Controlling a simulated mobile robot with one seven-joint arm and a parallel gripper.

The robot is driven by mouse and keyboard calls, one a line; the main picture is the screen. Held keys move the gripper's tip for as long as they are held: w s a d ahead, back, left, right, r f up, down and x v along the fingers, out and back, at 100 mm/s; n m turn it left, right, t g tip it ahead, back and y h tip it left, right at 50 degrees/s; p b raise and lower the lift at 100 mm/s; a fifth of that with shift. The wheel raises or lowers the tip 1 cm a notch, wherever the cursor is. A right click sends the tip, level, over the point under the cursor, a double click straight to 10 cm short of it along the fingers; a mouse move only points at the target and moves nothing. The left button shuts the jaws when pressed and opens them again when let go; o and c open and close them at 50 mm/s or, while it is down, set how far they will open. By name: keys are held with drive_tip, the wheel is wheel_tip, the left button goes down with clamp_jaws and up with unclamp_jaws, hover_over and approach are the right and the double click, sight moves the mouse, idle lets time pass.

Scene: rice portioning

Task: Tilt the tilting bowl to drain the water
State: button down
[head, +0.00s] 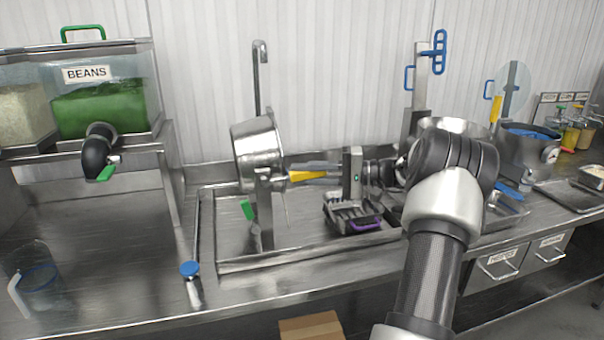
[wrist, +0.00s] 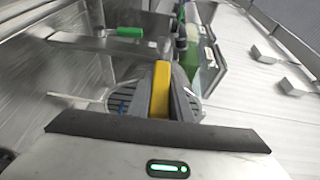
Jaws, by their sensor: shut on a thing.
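The tilting bowl (head: 257,148) is a shiny steel vessel on a metal stand (head: 264,215) above the sink, left of my gripper. It looks tilted on its stand; I cannot see inside it or tell whether water is in it. A yellow handle (head: 303,176) sticks out from its right side. My gripper (head: 316,174) reaches in from the right, its grey fingers shut on the yellow handle. In the wrist view the yellow handle (wrist: 160,90) lies between the two fingers.
The sink tray (head: 228,264) lies under the bowl. A tall faucet (head: 258,75) stands behind it. A grey rack with a purple handle (head: 365,226) sits below my gripper. A bean dispenser (head: 105,100) is at the left, and a clear jug (head: 40,290) at the front left.

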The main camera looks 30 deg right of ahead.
drive_tip(key=shift+f+m+t+y+b, duration=0.45)
drive_tip(key=shift+f+y+b, duration=0.25)
drive_tip(key=shift+f, duration=0.3)
drive_tip(key=shift+a+t, duration=0.1)
drive_tip(key=shift+t, duration=0.15)
drive_tip(key=c, duration=1.6)
unclamp_jaws()
drive_tip(key=v, duration=1.7)
drive_tip(key=shift+d+f, duration=0.1)
drive_tip(key=shift+d, duration=0.15)
